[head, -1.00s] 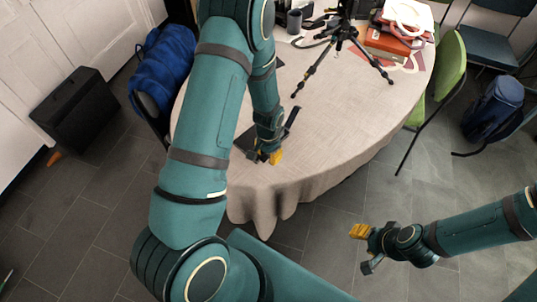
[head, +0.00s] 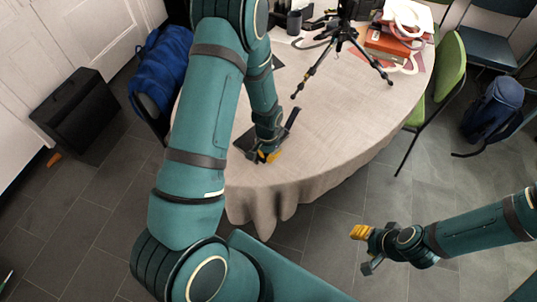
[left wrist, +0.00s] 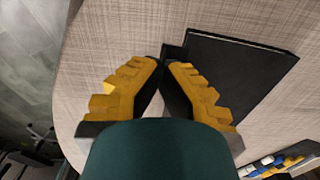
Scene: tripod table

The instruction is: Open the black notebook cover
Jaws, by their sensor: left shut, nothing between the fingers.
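The black notebook (left wrist: 238,72) lies flat and looks closed on the tablecloth in the left wrist view. In the head view only a dark part of it (head: 243,141) shows beside my left forearm, which hides the rest. My left gripper (head: 266,156) is low over the table's near edge. In the left wrist view its yellow-padded fingers (left wrist: 164,60) are shut and empty, with the tips right at the notebook's left corner; I cannot tell whether they touch it. My right gripper (head: 364,248) hangs off the table over the floor, with its jaw opening unclear.
The round table (head: 330,130) has a pale cloth and clear room at its middle and right. A green chair (head: 448,70) stands at the right.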

